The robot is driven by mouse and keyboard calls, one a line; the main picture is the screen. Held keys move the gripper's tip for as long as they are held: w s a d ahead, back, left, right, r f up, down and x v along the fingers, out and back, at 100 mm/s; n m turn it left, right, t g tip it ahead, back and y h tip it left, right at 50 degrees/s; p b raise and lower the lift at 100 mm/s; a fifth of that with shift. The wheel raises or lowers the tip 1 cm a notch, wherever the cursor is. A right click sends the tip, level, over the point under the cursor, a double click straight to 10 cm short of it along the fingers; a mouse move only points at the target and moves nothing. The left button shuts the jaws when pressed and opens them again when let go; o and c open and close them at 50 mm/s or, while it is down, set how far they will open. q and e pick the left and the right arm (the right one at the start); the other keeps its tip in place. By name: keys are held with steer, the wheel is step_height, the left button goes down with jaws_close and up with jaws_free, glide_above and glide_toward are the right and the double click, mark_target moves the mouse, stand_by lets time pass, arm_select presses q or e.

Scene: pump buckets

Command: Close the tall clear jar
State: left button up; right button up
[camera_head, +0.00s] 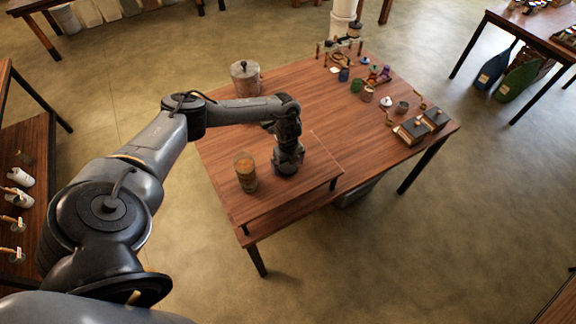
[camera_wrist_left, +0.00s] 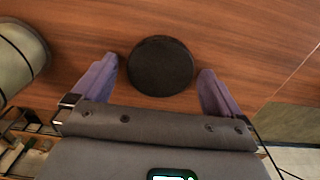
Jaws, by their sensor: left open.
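The tall clear jar (camera_head: 246,174) stands upright on the low raised wooden board near the front of the table. Part of it shows at the left edge of the left wrist view (camera_wrist_left: 18,62). A round dark lid (camera_wrist_left: 160,66) lies on the wood beside the jar. My left gripper (camera_wrist_left: 158,70) points down above the lid, its purple fingers open on either side with gaps between. In the head view my left gripper (camera_head: 287,167) is right of the jar and hides the lid. My right gripper is in neither view.
A grey lidded pot (camera_head: 245,80) stands at the table's far left. Small coloured pots (camera_head: 367,92), a white-topped item (camera_head: 386,101) and dark boxes (camera_head: 412,131) are on the right side. The raised board (camera_head: 270,205) has free room in front of the jar.

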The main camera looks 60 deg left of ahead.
mark_target(288, 167)
arm_select(q)
steer(key=shift+c, duration=0.2)
steer(key=c, duration=0.9)
steer(key=shift+c, duration=0.2)
steer(key=shift+r, duration=0.45)
steer(key=r+b, duration=0.1)
steer(key=r, duration=0.2)
steer(key=shift+d+r, duration=0.2)
steer(key=s+d+r+p, duration=0.1)
steer(key=s+d+r, duration=0.1)
steer(key=d+r, duration=0.4)
steer(key=d, duration=0.5)
steer(key=shift+s+r, duration=0.35)
steer(key=shift+s, duration=0.05)
